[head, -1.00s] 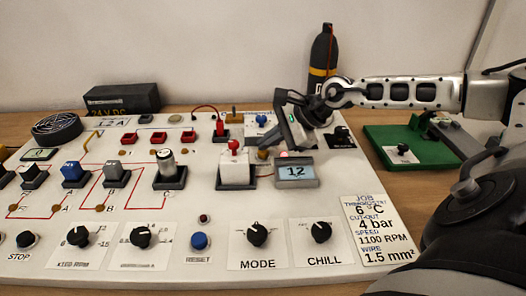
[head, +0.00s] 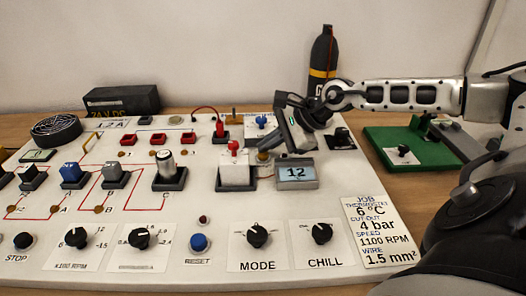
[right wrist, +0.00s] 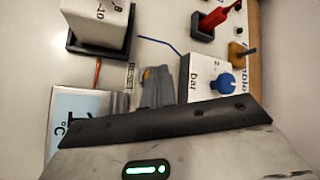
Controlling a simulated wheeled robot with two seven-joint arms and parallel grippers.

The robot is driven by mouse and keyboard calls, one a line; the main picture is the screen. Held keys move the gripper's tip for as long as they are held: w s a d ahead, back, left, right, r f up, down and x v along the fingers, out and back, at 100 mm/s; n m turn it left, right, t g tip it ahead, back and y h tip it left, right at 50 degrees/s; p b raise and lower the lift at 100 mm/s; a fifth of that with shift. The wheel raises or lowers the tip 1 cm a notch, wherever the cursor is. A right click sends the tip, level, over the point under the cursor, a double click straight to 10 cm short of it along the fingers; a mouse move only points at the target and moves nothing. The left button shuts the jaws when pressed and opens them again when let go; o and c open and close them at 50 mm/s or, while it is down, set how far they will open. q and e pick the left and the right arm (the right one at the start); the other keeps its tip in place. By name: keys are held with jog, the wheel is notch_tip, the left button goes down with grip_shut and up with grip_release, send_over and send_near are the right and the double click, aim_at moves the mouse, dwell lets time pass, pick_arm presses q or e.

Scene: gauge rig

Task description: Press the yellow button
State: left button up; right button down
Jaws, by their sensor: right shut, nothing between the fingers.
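A small yellow-orange patch (right wrist: 147,73) shows beside the grey fingers of my right gripper in the right wrist view. It may be the edge of the yellow button; most of it is hidden. My left gripper is not in view.
The bar unit's blue knob (right wrist: 226,83) is close to the fingers in the right wrist view. A green board (head: 430,150) lies right of the white panel (head: 300,207). A black bottle (head: 323,65) stands behind the gripper. Switches and dials fill the panel's left and front.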

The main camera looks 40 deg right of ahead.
aim_at(268, 156)
jog(key=shift+r+p, duration=0.3)
jog(key=shift+r, duration=0.5)
jog(key=shift+r, duration=0.1)
jog(key=shift+r+p, duration=1.3)
jog(key=shift+r, duration=1.1)
